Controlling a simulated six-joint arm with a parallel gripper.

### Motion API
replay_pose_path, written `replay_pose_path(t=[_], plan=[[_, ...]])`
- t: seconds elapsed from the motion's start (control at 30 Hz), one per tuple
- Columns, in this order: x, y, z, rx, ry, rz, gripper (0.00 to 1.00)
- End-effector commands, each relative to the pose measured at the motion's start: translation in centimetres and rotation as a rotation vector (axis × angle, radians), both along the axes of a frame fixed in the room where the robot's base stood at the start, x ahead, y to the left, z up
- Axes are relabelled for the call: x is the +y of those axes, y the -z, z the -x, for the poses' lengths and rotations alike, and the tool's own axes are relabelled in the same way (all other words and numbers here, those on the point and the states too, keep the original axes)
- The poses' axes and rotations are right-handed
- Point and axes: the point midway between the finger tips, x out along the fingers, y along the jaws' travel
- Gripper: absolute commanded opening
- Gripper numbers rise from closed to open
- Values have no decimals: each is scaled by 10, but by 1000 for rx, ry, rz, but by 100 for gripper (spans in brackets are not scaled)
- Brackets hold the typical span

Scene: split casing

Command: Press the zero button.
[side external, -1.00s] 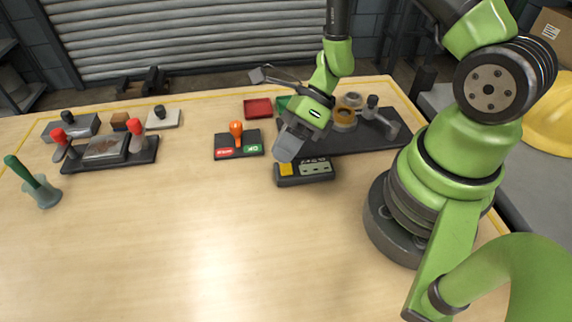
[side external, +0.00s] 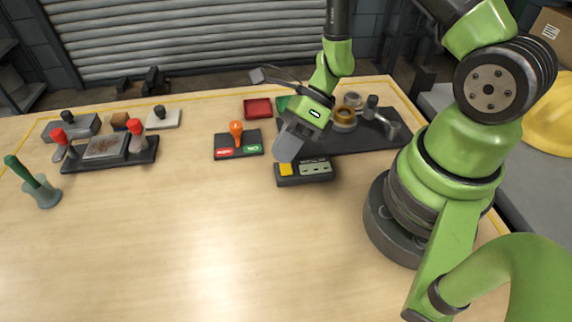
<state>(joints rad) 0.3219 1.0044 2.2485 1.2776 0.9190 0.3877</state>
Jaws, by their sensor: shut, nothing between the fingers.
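A small dark box with a yellow button (side external: 286,170) on its left and a pale display panel (side external: 315,168) on its right lies on the table. The yellow button looks like the zero button; no label on it can be read. My gripper (side external: 286,157) is shut and empty, pointing down at the yellow button. Its tip overlaps the button's back edge in this view. I cannot tell whether it touches the button or hovers just above it.
A dark board with an orange-knobbed lever and red and green labels (side external: 238,146) lies left of the box. A dark plate with rings and a fixture (side external: 360,140) lies behind. A clamp fixture (side external: 105,148) stands far left. The front table is clear.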

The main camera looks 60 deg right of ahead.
Motion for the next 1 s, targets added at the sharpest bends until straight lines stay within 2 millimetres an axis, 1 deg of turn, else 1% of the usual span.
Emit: replay_pose_path(t=[0.17, 0.4, 1.0], plan=[[0, 1, 0, 0, 0, 0, 0], [0, 9, 0, 0, 0, 0, 0], [0, 11, 0, 1, 1, 0, 0]])
